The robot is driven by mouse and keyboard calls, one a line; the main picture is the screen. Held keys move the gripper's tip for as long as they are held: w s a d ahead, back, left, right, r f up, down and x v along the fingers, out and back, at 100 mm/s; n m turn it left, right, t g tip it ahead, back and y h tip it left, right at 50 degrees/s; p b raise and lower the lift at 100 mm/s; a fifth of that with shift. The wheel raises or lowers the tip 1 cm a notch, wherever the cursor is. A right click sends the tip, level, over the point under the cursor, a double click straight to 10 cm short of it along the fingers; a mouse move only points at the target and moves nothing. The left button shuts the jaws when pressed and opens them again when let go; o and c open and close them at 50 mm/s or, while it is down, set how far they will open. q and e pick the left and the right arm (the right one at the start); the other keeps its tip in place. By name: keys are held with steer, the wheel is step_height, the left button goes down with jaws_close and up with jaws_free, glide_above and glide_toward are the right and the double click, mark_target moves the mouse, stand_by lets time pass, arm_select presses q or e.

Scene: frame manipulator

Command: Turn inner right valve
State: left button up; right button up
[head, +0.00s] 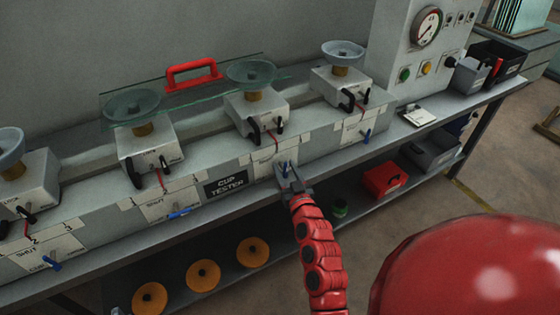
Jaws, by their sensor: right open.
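The inner right valve has a small blue handle (286,167) on the front face of the cup tester (226,184), below the third cup unit from the left. My right gripper (288,177) is open, with its fingertips right at this handle. I cannot tell whether the fingers are on both sides of the handle or touch it. The handle looks close to upright, partly covered by the gripper. The inner left valve handle (180,212) lies roughly level. The outer right handle (367,136) and outer left handle (52,263) also show. My left gripper is not in view.
The tester stands on a long bench (225,209). A gauge panel (427,26) and grey bin (468,77) are at right. Orange discs (203,275) and a red box (385,179) are below.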

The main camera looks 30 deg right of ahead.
steer(key=shift+w, duration=0.15)
steer(key=shift+r, duration=0.1)
jaws_close()
